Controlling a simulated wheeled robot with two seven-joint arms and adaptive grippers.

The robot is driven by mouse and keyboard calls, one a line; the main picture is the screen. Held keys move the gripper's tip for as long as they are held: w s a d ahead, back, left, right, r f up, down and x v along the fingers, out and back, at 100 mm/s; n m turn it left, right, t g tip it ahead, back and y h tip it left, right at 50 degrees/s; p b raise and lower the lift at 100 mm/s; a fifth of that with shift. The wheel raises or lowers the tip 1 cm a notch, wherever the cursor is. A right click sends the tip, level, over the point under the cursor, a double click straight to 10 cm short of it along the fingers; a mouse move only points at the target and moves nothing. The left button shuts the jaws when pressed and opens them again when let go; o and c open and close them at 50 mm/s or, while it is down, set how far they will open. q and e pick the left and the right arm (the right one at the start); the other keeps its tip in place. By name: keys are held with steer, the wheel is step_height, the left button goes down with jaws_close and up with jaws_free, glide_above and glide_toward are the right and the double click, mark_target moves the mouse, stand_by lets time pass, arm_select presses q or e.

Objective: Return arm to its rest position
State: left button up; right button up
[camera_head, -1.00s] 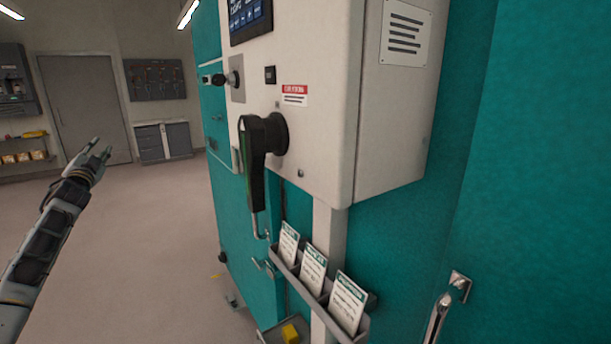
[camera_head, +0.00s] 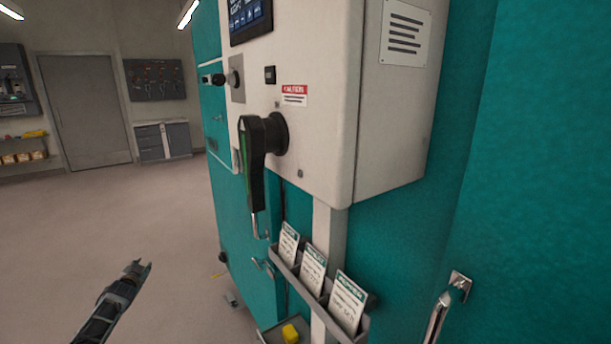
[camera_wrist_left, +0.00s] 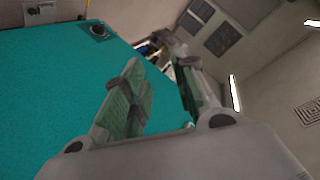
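My left gripper (camera_head: 136,270) is low at the lower left of the head view, over open floor and to the left of the teal chamber (camera_head: 400,270). It touches nothing there. In the left wrist view its two fingers (camera_wrist_left: 160,95) with green pads stand apart with nothing between them. The black lever handle (camera_head: 252,175) on the chamber's white control box (camera_head: 320,120) hangs down, clear of the gripper. My right gripper is in neither view.
A rack with several cards (camera_head: 318,275) juts from the chamber, and a metal door handle (camera_head: 440,315) is at the lower right. A yellow item (camera_head: 290,333) sits below the rack. The floor (camera_head: 120,220) at left is clear. A drawer cabinet (camera_head: 162,141) stands far back.

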arm_select(q)
steer(key=s+d+f+g+h, duration=0.15)
steer(key=s+d+f, duration=0.35)
steer(key=s+f, duration=0.6)
steer(key=s+d+f+g, duration=0.3)
steer(key=s+d+f, duration=0.35)
steer(key=f, duration=0.95)
steer(key=s+d+f+g+h, duration=0.15)
steer(key=s+d+f, duration=0.25)
steer(key=s+f, duration=0.7)
steer(key=s+d+f+g, duration=0.1)
steer(key=s+d+f, duration=0.35)
steer(key=s, duration=0.35)
steer(key=s+d+f+g+h, duration=0.1)
steer(key=s+d+f+g, duration=0.1)
steer(key=s+d+f, duration=0.35)
steer(key=s+d+f+g, duration=0.1)
steer(key=s+d+f, duration=0.3)
steer(key=s, duration=0.6)
steer(key=s+d+f+g, duration=0.1)
steer(key=s+f, duration=0.1)
steer(key=s, duration=0.7)
steer(key=s+d+f+g+h, duration=0.1)
steer(key=s+f, duration=0.1)
steer(key=s, duration=0.8)
steer(key=shift+s+f, duration=0.15)
steer(key=shift+f, duration=0.1)
